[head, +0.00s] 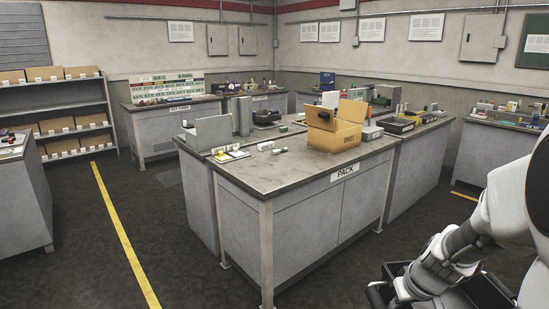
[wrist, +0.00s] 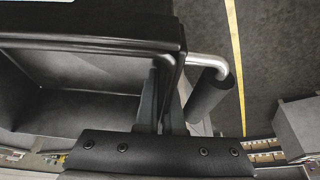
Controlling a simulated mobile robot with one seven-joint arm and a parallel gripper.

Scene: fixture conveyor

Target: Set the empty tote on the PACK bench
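The PACK bench (head: 262,178) stands mid-picture in the head view, with a grey top and a PACK label on its front edge. The dark tote (head: 484,292) is at the lower right of the head view, below the bench top and partly cut off by the frame and my arm. In the wrist view the tote (wrist: 95,104) fills the left; the part of its inside that shows is empty. My gripper (wrist: 163,92) has its fingers on either side of the tote's wall, seemingly clamped on it. A metal handle with a black grip (wrist: 209,96) is just right of the fingers.
An open cardboard box (head: 334,138) stands at the bench's back right. A grey panel (head: 208,133), papers (head: 231,156) and small items lie along the back left. The bench's front is clear. Floor with a yellow line (head: 122,233) lies left.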

